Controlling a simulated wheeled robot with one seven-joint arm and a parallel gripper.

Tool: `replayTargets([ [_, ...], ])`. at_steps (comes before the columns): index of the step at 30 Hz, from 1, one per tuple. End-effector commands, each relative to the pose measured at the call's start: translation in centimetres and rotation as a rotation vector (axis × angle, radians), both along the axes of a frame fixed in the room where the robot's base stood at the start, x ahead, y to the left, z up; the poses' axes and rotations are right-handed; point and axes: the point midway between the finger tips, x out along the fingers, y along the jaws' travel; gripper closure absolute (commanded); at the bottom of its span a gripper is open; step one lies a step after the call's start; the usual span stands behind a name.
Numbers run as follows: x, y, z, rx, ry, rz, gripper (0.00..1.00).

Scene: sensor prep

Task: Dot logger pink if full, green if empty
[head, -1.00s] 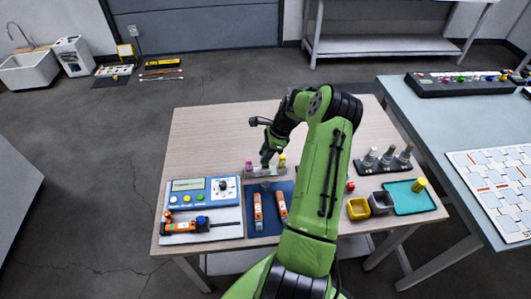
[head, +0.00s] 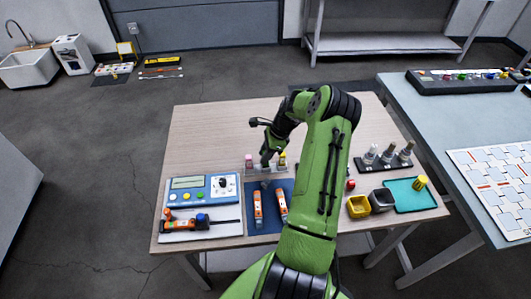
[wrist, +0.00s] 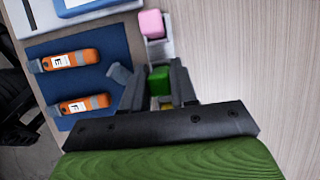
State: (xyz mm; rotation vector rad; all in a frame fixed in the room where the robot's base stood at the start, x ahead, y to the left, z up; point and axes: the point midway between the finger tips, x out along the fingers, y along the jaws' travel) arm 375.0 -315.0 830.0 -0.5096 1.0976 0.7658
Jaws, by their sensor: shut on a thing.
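My gripper (wrist: 158,88) is shut on a green marker (wrist: 159,80), which stands between its fingers at the pale rack (wrist: 160,50). In the head view my gripper (head: 266,163) is over the middle of this rack. A pink marker (head: 249,160) is to its left and a yellow marker (head: 282,160) to its right. Two orange loggers lie on a blue mat (head: 269,228): one labelled E (wrist: 70,61), one labelled F (wrist: 78,105). A third orange logger (head: 183,224) lies by the meter panel at left; its label is not readable.
The meter panel (head: 203,189) has a screen, coloured buttons and a dial. The table's back left is clear.

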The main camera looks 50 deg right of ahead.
Motion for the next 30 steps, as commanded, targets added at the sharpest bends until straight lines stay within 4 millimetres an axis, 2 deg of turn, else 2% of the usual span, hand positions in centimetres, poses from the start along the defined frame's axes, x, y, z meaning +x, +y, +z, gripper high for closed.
replayTargets([
  [11, 0.0, 0.0, 0.0, 0.0, 0.0, 0.001, 0.92],
  [30, 0.0, 0.0, -1.4, 0.0, 0.0, 0.001, 0.92],
])
